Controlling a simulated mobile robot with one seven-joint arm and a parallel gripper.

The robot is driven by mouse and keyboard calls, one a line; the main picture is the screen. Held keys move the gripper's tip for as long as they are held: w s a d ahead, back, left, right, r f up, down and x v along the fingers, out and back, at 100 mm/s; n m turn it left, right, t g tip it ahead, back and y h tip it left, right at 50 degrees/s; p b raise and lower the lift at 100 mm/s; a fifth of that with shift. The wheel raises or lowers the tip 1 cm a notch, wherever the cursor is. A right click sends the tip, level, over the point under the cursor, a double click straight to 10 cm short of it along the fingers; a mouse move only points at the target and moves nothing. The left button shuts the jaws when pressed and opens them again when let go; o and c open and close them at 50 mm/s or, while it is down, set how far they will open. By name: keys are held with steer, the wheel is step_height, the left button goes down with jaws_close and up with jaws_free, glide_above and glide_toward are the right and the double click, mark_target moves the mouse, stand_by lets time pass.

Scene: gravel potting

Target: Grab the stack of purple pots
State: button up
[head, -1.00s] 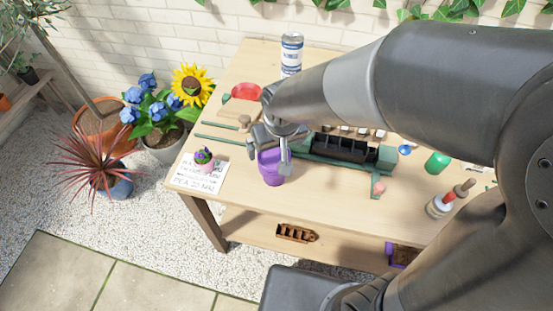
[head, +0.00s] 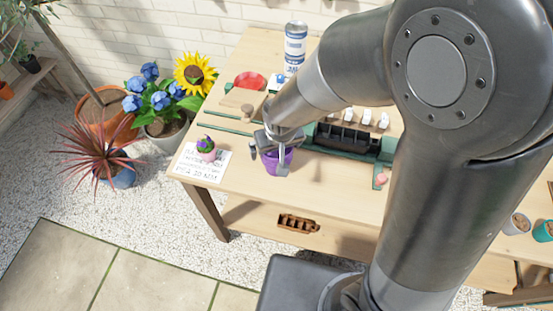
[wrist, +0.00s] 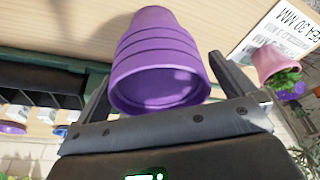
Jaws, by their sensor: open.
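The stack of purple pots (head: 279,163) stands on the wooden table near its front edge; several rims show one above another in the wrist view (wrist: 158,60). My gripper (head: 269,152) is at the stack in the head view, with one finger in front of it and one at its left side. In the wrist view my open gripper (wrist: 158,92) has one finger on each side of the stack near its wide rim. I cannot tell whether either finger touches it.
A small pink pot with a plant (head: 206,149) stands on a printed card (head: 190,168) left of the stack. A black tray (head: 345,137) lies behind right.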

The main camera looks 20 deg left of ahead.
steer(key=shift+c, duration=0.6)
steer(key=c, duration=1.2)
steer(key=shift+r, duration=0.1)
steer(key=shift+c, duration=0.2)
